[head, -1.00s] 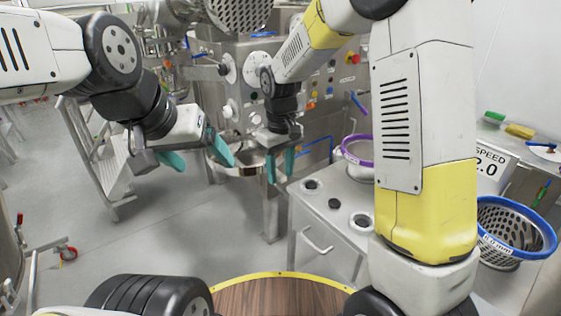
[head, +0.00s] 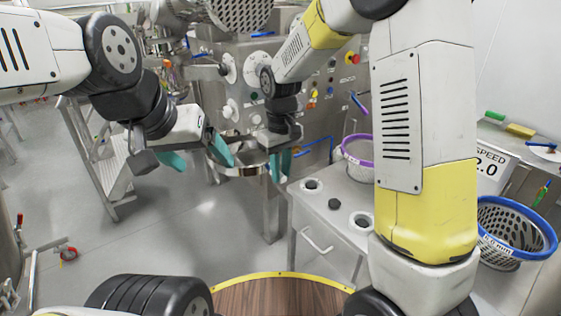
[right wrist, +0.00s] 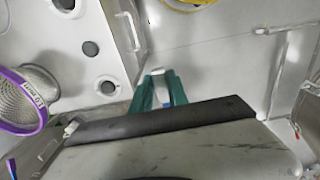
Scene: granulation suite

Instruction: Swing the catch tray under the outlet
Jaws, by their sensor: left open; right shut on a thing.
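The catch tray (head: 238,172) looks like a shallow round steel pan in front of the machine, in the middle of the head view. My right gripper (head: 279,163) is at the tray's right side, fingers pointing down, shut on what looks like the tray's handle. In the right wrist view its teal fingers (right wrist: 161,90) close around a small pale and blue piece; the pan itself cannot be made out there. My left gripper (head: 197,157) is open and empty at the tray's left, one finger overlapping the pan in the picture. I cannot make out the outlet clearly.
A steel bench (head: 312,208) with round holes stands right of the tray, carrying a purple-rimmed sieve (head: 356,164). A blue-rimmed basket (head: 505,237) is at the far right. Steps (head: 101,165) stand at left. The floor (head: 190,235) in front is clear.

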